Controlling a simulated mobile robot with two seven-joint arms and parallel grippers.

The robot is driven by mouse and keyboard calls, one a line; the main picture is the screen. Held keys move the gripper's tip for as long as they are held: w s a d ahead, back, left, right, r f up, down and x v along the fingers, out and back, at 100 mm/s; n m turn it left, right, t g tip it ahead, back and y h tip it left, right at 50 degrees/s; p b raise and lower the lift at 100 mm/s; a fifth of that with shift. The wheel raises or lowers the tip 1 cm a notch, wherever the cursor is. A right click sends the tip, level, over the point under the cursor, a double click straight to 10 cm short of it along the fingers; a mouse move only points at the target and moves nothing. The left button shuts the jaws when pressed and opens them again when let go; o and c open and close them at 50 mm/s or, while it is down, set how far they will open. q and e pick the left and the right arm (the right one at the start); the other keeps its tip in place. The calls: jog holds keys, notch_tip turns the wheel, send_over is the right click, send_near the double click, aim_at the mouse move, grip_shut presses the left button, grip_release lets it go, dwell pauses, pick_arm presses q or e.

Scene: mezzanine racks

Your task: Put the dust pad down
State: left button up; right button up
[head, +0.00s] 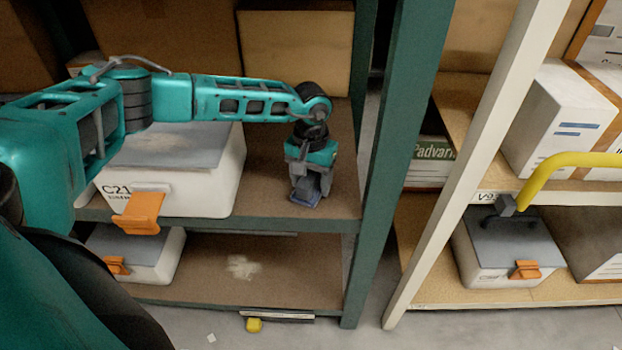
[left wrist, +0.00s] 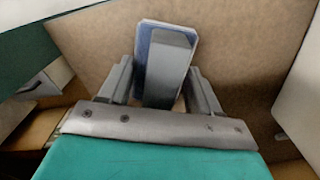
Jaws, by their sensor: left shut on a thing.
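The dust pad (head: 305,199) is a small blue pad with a grey block-like handle. My left gripper (head: 308,181) points down over the right part of the upper brown shelf (head: 272,192) and is shut on the pad's handle. The pad is at or just above the shelf board; I cannot tell whether it touches. In the left wrist view the pad (left wrist: 146,38) shows its blue edge beyond the grey handle, between the two fingers (left wrist: 160,70). The fingers hide part of the handle. My right gripper is not in view.
A white bin (head: 190,185) marked C21 with an orange latch stands left on the same shelf. Cardboard boxes (head: 295,50) stand behind. A green upright (head: 390,150) bounds the shelf at right. The lower shelf (head: 290,268) has a pale dusty patch.

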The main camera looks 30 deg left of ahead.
aim_at(311, 174)
pick_arm(q)
jog(key=o, duration=1.2)
jog(key=shift+f, duration=0.1)
jog(key=shift+c, duration=0.2)
jog(key=shift+r+p, duration=0.3)
jog(key=shift+r, duration=0.1)
notch_tip(311, 174, up, 11)
jog(key=shift+f+p, duration=0.15)
jog(key=shift+p, duration=0.65)
jog(key=shift+r, duration=0.45)
